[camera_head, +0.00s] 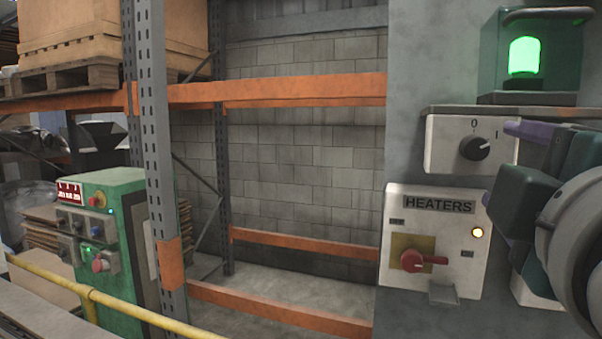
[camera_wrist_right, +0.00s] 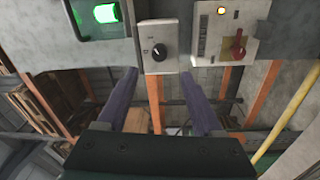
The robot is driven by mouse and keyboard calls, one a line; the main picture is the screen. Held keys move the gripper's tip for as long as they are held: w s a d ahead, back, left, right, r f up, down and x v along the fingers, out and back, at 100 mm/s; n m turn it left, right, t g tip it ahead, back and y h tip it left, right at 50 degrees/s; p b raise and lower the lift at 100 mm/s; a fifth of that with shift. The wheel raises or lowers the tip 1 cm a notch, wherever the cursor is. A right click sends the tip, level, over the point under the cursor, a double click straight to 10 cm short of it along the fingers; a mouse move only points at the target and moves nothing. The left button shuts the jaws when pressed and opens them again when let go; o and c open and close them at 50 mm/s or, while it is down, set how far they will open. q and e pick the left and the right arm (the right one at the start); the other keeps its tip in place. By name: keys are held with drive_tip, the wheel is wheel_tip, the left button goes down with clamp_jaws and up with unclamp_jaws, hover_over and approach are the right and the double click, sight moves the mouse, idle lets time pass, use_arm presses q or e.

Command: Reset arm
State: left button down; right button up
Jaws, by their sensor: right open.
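My right arm comes in at the right edge of the head view. Its gripper (camera_head: 507,168) has purple fingers in front of the grey panel. In the right wrist view the gripper (camera_wrist_right: 160,77) is open, with nothing between its two fingers. A white box with a black rotary knob (camera_head: 474,148) marked 0 and I is just left of the gripper in the head view; in the wrist view the knob (camera_wrist_right: 159,52) shows beyond the fingertips. The knob's pointer is turned toward the I side. My left gripper is not in view.
A HEATERS box (camera_head: 436,240) with a red switch (camera_head: 412,261) and a lit orange lamp is below the knob. A lit green lamp (camera_head: 524,57) is above. Orange racking (camera_head: 280,90), a green machine (camera_head: 118,200) and a yellow rail (camera_head: 120,311) stand to the left.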

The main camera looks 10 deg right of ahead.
drive_tip(key=s+f+m+g+y, duration=0.3)
drive_tip(key=s+f+g, duration=0.1)
drive_tip(key=f, duration=0.5)
drive_tip(key=s+f+m+g+y, duration=0.3)
drive_tip(key=s+f+g, duration=0.1)
drive_tip(key=f, duration=0.6)
drive_tip(key=s+a+f+m+g+y, duration=0.25)
drive_tip(key=s+a+f+g, duration=0.2)
drive_tip(key=s, duration=0.35)
drive_tip(key=w+p+v, duration=0.2)
drive_tip(key=p+v, duration=0.7)
drive_tip(key=p, duration=0.1)
drive_tip(key=w+d+r+p+v, duration=0.1)
drive_tip(key=w+p+v, duration=0.1)
drive_tip(key=p+v, duration=0.8)
drive_tip(key=shift+r+y+p, duration=0.4)
drive_tip(key=shift+y+p, duration=0.05)
drive_tip(key=shift+p, duration=0.25)
drive_tip(key=shift+w+a, duration=0.1)
drive_tip(key=shift+a, duration=0.05)
